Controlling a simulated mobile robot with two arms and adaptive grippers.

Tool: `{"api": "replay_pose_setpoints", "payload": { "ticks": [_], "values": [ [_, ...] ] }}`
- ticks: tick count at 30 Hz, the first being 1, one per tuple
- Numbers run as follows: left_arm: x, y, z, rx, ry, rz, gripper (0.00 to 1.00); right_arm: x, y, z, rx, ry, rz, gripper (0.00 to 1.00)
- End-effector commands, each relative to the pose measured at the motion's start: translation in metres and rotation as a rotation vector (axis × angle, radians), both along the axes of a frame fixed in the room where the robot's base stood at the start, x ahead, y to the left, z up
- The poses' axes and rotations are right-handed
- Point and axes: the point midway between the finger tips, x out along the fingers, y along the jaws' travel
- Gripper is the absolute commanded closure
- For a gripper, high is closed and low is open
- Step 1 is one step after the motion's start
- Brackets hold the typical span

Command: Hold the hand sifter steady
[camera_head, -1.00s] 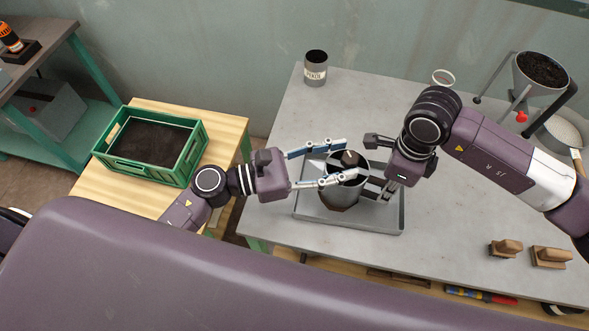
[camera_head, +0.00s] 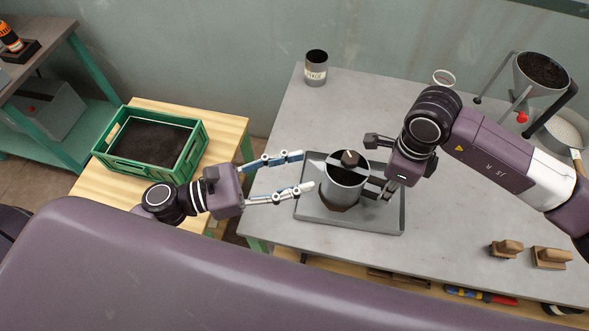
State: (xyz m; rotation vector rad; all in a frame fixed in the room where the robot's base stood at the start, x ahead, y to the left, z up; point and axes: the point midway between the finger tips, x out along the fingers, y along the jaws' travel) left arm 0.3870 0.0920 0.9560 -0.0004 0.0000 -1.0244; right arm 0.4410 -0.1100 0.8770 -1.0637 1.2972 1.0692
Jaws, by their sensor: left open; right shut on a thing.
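The hand sifter (camera_head: 341,187) is a grey metal cylinder with a crossbar and a dark knob on top. It stands upright over the grey tray (camera_head: 385,224) on the metal table. My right gripper (camera_head: 376,168) is at its right side, shut on it; the fingers are partly hidden behind the sifter and the arm. My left gripper (camera_head: 300,171) is open and empty, just left of the sifter, its two fingers spread and pointing right.
A green crate of dark soil (camera_head: 191,165) sits on the wooden table at left. A funnel of dark material (camera_head: 541,72), a white ring (camera_head: 443,78) and wooden blocks (camera_head: 507,249) are on the right. The table's middle back is clear.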

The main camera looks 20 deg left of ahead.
Motion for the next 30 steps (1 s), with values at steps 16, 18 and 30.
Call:
{"api": "replay_pose_setpoints", "payload": {
  "ticks": [16,18,30],
  "values": [
    [0.0,0.0,0.0,0.0,0.0,0.0,0.56,0.0,0.0,0.0,0.0,-0.001,0.0,0.67],
    [0.0,0.0,0.0,0.0,0.0,0.0,0.56,0.0,0.0,0.0,0.0,-0.001,0.0,0.67],
    [0.0,0.0,0.0,0.0,0.0,0.0,0.56,0.002,0.0,0.054,0.003,-0.006,0.0,0.67]
  ]
}}
